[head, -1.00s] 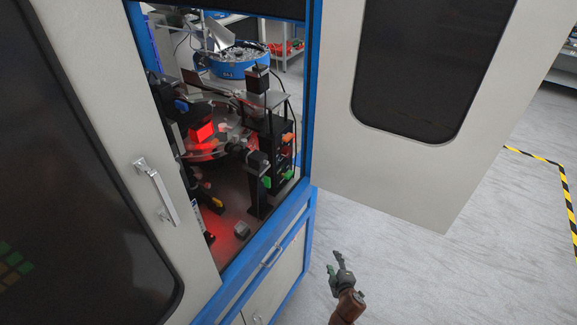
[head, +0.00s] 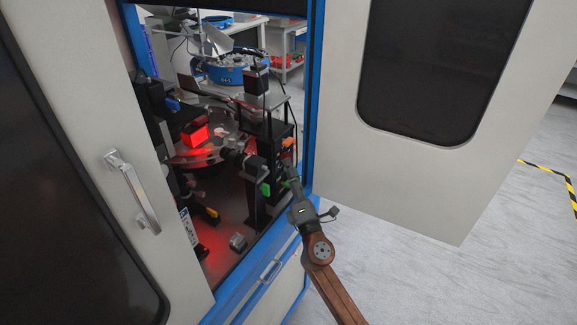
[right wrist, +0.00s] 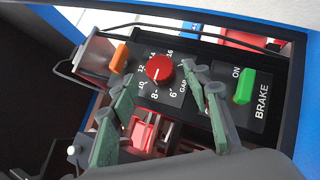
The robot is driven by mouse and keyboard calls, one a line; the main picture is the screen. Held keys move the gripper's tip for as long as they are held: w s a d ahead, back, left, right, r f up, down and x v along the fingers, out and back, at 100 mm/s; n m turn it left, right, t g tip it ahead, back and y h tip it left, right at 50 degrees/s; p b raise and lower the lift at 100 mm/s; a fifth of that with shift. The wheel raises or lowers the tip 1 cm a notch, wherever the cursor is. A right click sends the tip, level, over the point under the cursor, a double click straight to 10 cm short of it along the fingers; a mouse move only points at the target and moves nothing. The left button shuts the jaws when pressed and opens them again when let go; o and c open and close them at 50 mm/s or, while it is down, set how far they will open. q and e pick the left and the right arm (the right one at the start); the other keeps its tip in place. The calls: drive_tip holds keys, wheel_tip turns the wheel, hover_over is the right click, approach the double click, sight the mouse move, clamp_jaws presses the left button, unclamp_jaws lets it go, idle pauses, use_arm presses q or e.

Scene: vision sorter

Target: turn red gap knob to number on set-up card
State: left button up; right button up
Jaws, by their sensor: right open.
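The red gap knob (right wrist: 159,68) shows in the right wrist view on a black panel, ringed by numbers with the word GAP beside it. Its white mark points down in the picture, near the 8. My right gripper (right wrist: 160,88) is open, with one green finger on each side in front of the knob; it holds nothing, and contact cannot be told. In the head view my right gripper (head: 288,172) is at the panel side of the machine opening, where it hides the knob. My left gripper is not in view.
A green BRAKE switch (right wrist: 244,87) sits right of the knob, and an orange lever (right wrist: 119,58) sits left. In the head view, the blue door frame (head: 312,110) and open right door (head: 430,175) stand close to my right arm. A red-lit block (head: 196,133) is inside.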

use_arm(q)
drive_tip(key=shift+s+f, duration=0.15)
use_arm(e)
drive_tip(key=shift+x, duration=1.25)
drive_tip(key=shift+c, duration=0.6)
drive_tip(key=shift+f, duration=0.1)
drive_tip(key=c, duration=0.9)
drive_tip(key=shift+a, duration=0.1)
drive_tip(key=shift+c, duration=0.7)
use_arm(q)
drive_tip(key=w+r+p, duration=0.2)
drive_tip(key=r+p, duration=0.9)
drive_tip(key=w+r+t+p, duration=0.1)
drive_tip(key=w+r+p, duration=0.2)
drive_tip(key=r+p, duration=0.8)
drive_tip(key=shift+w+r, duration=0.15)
use_arm(e)
drive_tip(key=shift+s+r+m+g+h, duration=0.1)
drive_tip(key=shift+r+m+g+h, duration=0.15)
drive_tip(key=shift+m+g+h, duration=0.75)
drive_tip(key=shift+s+r+m+g+h, duration=0.1)
drive_tip(key=shift+r+m+g+h, duration=0.15)
drive_tip(key=shift+m+g, duration=1.4)
drive_tip(key=shift+m+t, duration=0.35)
